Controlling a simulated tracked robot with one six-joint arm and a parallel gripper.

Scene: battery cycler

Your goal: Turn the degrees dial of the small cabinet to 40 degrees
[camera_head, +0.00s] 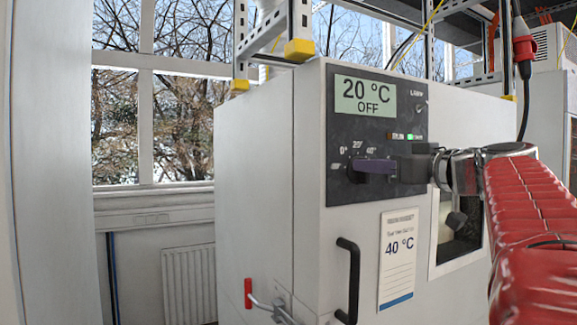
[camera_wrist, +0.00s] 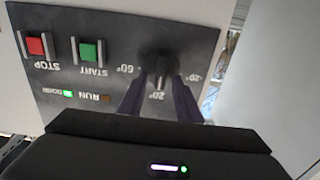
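The small cabinet (camera_head: 255,190) is white with a dark control panel (camera_head: 400,120). Its display (camera_head: 364,96) reads 20 °C OFF. The degrees dial (camera_wrist: 160,68) is a dark knob with a narrow ridge, seen upside down in the wrist view; its ridge runs down toward the label below it. The small degree labels are hard to read surely. My gripper (camera_wrist: 159,84) has two purple fingers, one on each side of the dial, with gaps beside the ridge. In the head view my gripper (camera_head: 358,166) covers most of the dial.
Red STOP (camera_wrist: 36,45) and green START (camera_wrist: 90,52) buttons sit beside the dial. A paper card (camera_head: 398,258) reading 40 °C, a black door handle (camera_head: 347,280) and a window (camera_head: 462,225) are on the cabinet front. A metal frame (camera_head: 300,25) stands above.

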